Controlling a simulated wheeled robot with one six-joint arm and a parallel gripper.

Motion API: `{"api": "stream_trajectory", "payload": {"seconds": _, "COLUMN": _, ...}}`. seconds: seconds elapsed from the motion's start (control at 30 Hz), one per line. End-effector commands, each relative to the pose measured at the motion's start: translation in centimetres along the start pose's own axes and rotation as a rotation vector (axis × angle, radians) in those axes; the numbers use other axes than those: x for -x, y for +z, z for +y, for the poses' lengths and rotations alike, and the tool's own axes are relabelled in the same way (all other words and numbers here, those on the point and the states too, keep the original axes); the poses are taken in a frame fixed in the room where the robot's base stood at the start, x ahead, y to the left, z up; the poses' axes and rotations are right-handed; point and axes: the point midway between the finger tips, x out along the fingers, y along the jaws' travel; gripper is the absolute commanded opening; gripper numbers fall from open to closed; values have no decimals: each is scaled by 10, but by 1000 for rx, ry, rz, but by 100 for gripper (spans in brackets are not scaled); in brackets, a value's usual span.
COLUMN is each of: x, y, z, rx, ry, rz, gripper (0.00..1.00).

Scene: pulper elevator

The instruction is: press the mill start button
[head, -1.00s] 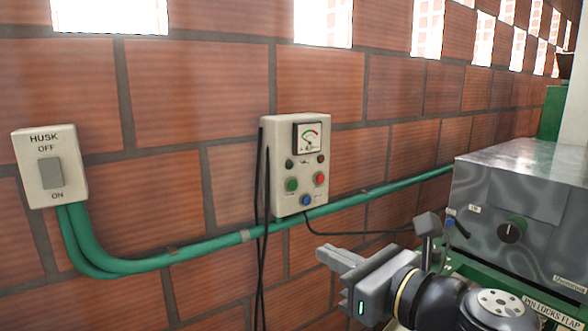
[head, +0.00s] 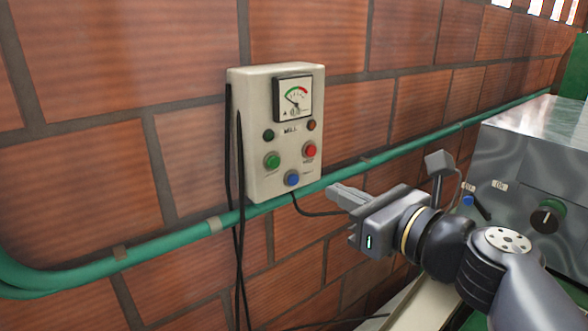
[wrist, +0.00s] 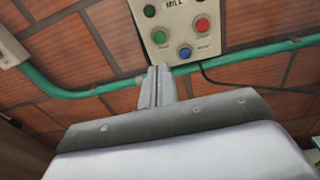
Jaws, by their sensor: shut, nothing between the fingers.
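The mill control box (head: 258,150) is a cream panel on the brick wall, with a gauge (head: 294,98) at its upper right and the word MILL below it. It has a green button (head: 271,161), a red button (head: 310,149) and a blue button (head: 292,178). The wrist view shows the green button (wrist: 159,37) at the panel's lower left, with the blue button (wrist: 184,52) below and right of it. My gripper (head: 338,191) is shut and empty, to the right of and below the box, apart from it. Small button labels are too blurred to read.
A green conduit (head: 400,153) runs along the wall behind and below the box. Black cables (head: 238,240) hang at the box's left side. A metal machine with a dark knob (head: 547,216) stands at the right. Open space lies before the wall.

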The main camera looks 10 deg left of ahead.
Motion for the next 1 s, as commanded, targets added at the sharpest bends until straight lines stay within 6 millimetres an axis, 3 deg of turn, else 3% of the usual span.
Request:
{"api": "stream_trajectory", "payload": {"seconds": 0.27, "x": -25, "y": 0, "z": 1, "rx": -2, "ry": 6, "rz": 2, "gripper": 0}}
{"api": "stream_trajectory", "payload": {"seconds": 0.7, "x": -104, "y": 0, "z": 1, "rx": -2, "ry": 4, "rz": 3, "gripper": 0}}
{"api": "stream_trajectory", "payload": {"seconds": 1.0, "x": -135, "y": 0, "z": 0, "rx": -1, "ry": 0, "rz": 1, "gripper": 0}}
